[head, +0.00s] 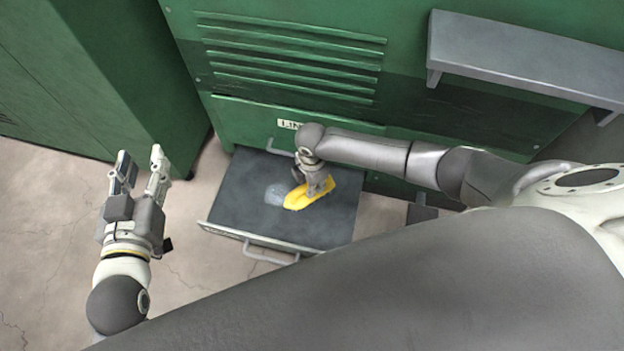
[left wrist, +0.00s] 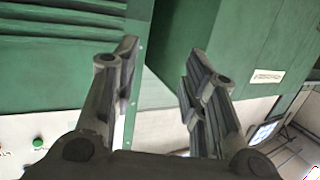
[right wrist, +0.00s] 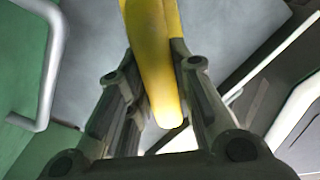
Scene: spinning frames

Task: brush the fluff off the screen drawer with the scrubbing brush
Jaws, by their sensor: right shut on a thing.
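The screen drawer (head: 235,205) is pulled out low from the green machine, with a dark grey flat surface and a handle at its front. A pale patch of fluff (head: 276,194) lies near its middle. My right gripper (head: 318,187) is shut on the yellow scrubbing brush (head: 308,197), which is over the drawer just right of the fluff. I cannot tell whether its bristles touch the surface. The brush's yellow handle also shows between the fingers in the right wrist view (right wrist: 158,60). My left gripper (head: 140,172) is open and empty, left of the drawer above the floor.
The green machine (head: 290,60) with louvres stands behind the drawer. A grey shelf (head: 520,55) juts out at the upper right. A green cabinet (head: 100,70) stands at the left. Bare concrete floor (head: 50,220) lies left of the drawer.

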